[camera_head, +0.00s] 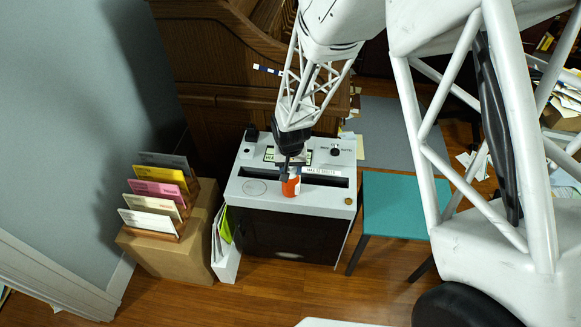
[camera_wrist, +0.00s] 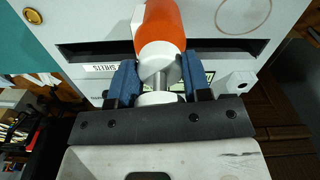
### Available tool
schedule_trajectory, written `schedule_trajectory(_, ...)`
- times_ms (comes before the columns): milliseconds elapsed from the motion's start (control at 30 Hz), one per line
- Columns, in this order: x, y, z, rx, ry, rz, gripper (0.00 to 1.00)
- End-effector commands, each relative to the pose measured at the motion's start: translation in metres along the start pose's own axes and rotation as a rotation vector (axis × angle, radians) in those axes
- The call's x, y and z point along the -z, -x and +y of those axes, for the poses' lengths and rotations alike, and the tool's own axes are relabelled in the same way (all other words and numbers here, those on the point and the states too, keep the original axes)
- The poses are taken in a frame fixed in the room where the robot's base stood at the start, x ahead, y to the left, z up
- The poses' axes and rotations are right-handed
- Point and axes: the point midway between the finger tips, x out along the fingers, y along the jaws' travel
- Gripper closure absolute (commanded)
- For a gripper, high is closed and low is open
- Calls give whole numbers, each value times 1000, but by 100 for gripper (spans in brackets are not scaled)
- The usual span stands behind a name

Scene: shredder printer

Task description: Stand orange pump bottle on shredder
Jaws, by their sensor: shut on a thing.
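The orange pump bottle (camera_head: 291,187) is over the front part of the shredder's grey top (camera_head: 325,202), in front of part of the dark slot. My gripper (camera_head: 291,166) is shut on the bottle near its neck. In the wrist view, the blue finger pads of my gripper (camera_wrist: 160,76) lie on both sides of the bottle's narrow silver neck, and the orange body (camera_wrist: 160,24) extends away over the shredder top (camera_wrist: 105,22). I cannot tell whether the bottle's base touches the top. Part of the pump head is hidden by the gripper.
On the left, a cardboard box (camera_head: 160,258) bears a rack with several coloured envelopes (camera_head: 155,188). A white file holder (camera_head: 226,262) stands against the shredder's left side. A teal stool (camera_head: 395,205) is to the right. The shredder top's front right is clear.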

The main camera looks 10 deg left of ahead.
Motion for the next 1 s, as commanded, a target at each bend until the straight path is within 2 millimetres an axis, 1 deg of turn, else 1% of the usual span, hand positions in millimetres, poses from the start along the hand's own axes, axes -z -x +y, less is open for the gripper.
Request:
schedule_trajectory(133,0,-2,0,0,0,0,100)
schedule_trajectory(167,0,-2,0,0,0,1,52)
schedule_trajectory(333,0,-2,0,0,0,0,26)
schedule_trajectory(633,0,-2,0,0,0,0,26)
schedule_trajectory(767,0,2,0,0,0,0,26)
schedule_trajectory(867,0,8,0,0,0,1,26)
schedule_trajectory(1000,0,22,0,1,0,2,26)
